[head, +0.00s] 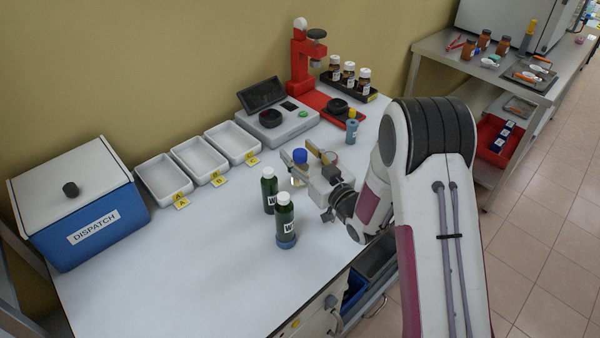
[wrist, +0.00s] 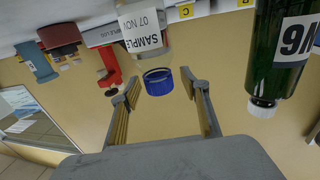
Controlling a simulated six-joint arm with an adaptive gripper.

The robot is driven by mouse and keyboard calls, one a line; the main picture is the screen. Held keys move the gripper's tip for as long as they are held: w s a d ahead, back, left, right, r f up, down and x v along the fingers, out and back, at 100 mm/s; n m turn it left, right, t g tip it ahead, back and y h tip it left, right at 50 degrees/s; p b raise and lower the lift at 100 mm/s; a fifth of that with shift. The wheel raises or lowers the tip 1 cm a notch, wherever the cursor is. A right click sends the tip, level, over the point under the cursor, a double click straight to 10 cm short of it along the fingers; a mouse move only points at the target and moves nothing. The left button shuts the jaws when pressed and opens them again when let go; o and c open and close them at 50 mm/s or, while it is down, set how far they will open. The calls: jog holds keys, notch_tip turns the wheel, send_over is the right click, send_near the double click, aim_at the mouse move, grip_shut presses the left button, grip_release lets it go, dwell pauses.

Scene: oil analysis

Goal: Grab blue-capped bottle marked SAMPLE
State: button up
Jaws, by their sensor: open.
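The bottle marked SAMPLE (wrist: 146,38) has a clear body, a white label and a blue cap (wrist: 158,80). In the wrist view, which is upside down, its cap lies between the fingers of my gripper (wrist: 160,92), with a gap on each side. My gripper is open and holds nothing. In the head view the blue cap (head: 300,156) shows at the fingertips, and the gripper hides much of the bottle's body. The bottle stands upright on the white bench.
Two green bottles stand close by: one with a white cap (head: 269,188) and another in front (head: 285,222). One looms at the right in the wrist view (wrist: 283,50). Trays (head: 164,180), a blue dispatch box (head: 82,220), a scale (head: 277,125) and a red stand (head: 302,70) line the back.

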grip_shut()
jog(key=shift+r, duration=0.2)
dwell(0.3)
jog(key=shift+r, duration=4.85)
